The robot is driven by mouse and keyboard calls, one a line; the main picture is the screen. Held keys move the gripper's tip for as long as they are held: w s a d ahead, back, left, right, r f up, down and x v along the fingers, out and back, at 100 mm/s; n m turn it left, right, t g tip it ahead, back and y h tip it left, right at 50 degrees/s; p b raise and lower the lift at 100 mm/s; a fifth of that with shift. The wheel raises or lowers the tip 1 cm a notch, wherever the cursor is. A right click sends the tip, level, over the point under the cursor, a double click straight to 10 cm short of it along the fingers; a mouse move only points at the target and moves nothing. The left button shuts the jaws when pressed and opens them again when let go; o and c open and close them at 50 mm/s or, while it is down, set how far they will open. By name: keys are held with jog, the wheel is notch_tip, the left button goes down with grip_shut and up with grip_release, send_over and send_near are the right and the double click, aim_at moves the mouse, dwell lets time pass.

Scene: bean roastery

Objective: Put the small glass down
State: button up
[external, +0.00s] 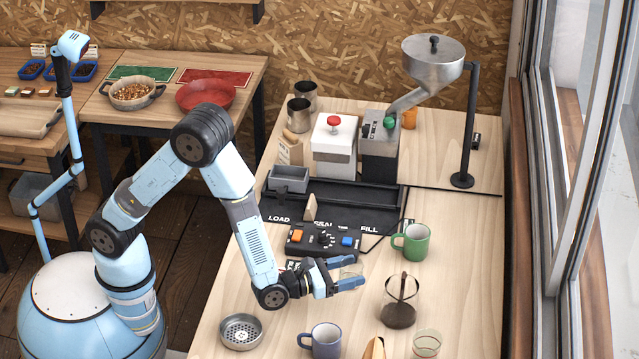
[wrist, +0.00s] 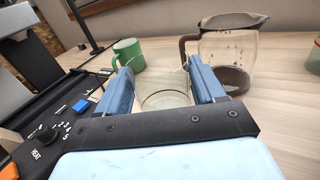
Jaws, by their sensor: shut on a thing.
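The small glass is clear and shows between my fingers in the wrist view (wrist: 165,99). My gripper (external: 350,275) is shut on it, with one blue finger on each side; it also shows in the wrist view (wrist: 162,88). In the external view the glass (external: 351,270) is faint and partly hidden by the fingers. I cannot tell whether the glass's base touches the table.
A green mug (external: 412,243) and a glass carafe with dark coffee (external: 399,312) stand close by. A striped glass (external: 427,343), a blue mug (external: 325,341) and a metal strainer (external: 240,331) are nearer the front. The control box (external: 325,241) is beside the gripper. Bare wood lies between glass and carafe.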

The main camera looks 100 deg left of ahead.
jog(key=d+h, duration=0.1)
jog(key=d, duration=0.1)
jog(key=d+f+m+t+h, duration=0.1)
jog(key=d, duration=0.1)
jog(key=d+f+m+h, duration=0.1)
jog(key=d, duration=0.1)
jog(key=shift+w+f+h, duration=0.2)
jog(key=shift+w+h, duration=0.1)
jog(key=shift+w, duration=0.05)
jog(key=s+a+r+n+g+y, duration=0.2)
jog(key=a+r+n+g+y, duration=0.15)
jog(key=a+y, duration=0.2)
jog(key=s+a+r+n+g+y, duration=0.1)
jog(key=a+r+n+g+y, duration=0.1)
jog(key=a+n+y, duration=0.3)
jog(key=shift+m+h, duration=0.65)
jog(key=shift+h, duration=0.1)
jog(key=shift+a+f, duration=0.15)
jog(key=shift+f, duration=1)
jog(key=shift+a+f, duration=0.2)
jog(key=shift+f, duration=1)
jog(key=shift+a+f, duration=0.15)
jog(key=shift+f, duration=1)
jog(key=shift+f, duration=0.55)
jog(key=o, duration=1.2)
